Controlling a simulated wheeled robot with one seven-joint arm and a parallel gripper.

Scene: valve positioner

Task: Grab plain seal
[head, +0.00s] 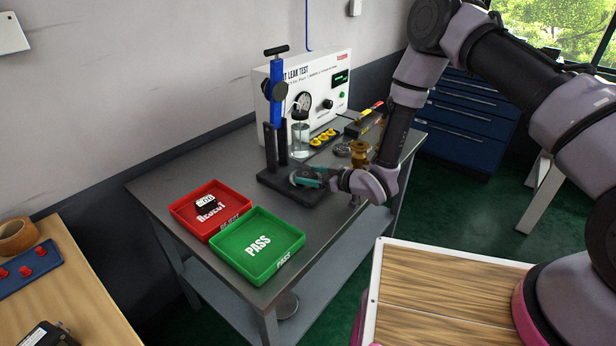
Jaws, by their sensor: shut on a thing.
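My gripper (304,179), with teal fingers, is low over the right front part of the black base plate (276,186) of the test stand. It is shut on a small, dark, round piece that looks like the plain seal (297,178). The fingers hide much of this piece, and its details are too small to tell. I cannot tell whether it still touches the plate.
A blue press (275,90) stands upright just behind my gripper, beside the leak tester (338,85). Brass fittings (359,152) and a grey disc (342,150) sit behind my wrist. The red tray (184,215) holds a small item; the green tray (230,240) is empty.

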